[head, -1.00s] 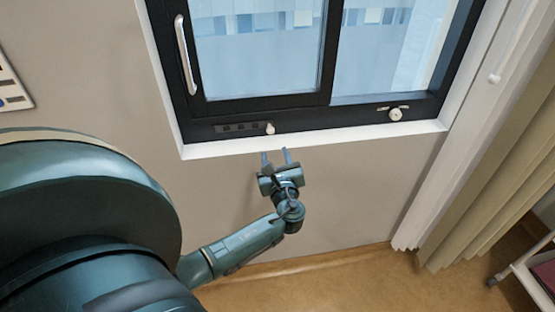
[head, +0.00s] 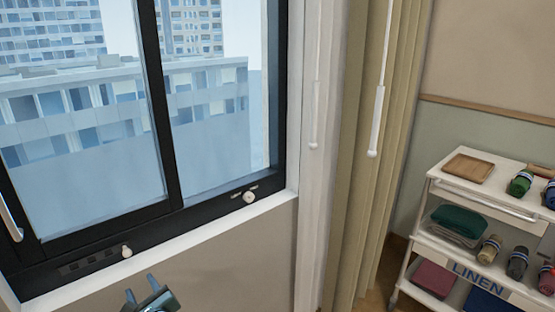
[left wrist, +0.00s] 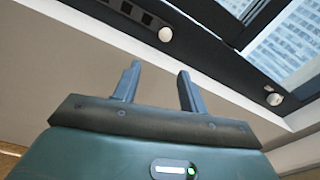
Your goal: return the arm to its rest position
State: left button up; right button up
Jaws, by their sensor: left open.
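My left gripper (head: 142,288) shows at the bottom edge of the head view, below the window's sill. Most of its arm is out of the frame. In the left wrist view its two fingers (left wrist: 156,88) stand apart with nothing between them. They point up at the wall under the black-framed window (head: 172,110). My right gripper is not in any view.
The window has a white latch knob (head: 126,251) and another knob (head: 249,197) on its lower frame. Beige curtains (head: 375,130) hang to the right. A white linen cart (head: 485,205) with rolled and folded cloths and a wooden tray (head: 468,169) stands at the far right.

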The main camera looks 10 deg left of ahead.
pick_arm(q)
jog(key=s+d+f+n+g+h, duration=0.2)
jog(key=s+d+f+n+h, duration=0.75)
jog(key=s+d+f, duration=0.4)
jog(key=s+d+r+n+h, duration=0.5)
jog(key=s+d+n+h, duration=0.1)
jog(key=d+n, duration=0.5)
jog(key=shift+s+t, duration=0.4)
jog(key=shift+s, duration=0.05)
jog(key=shift+d+h, duration=0.1)
jog(key=shift+h, duration=0.15)
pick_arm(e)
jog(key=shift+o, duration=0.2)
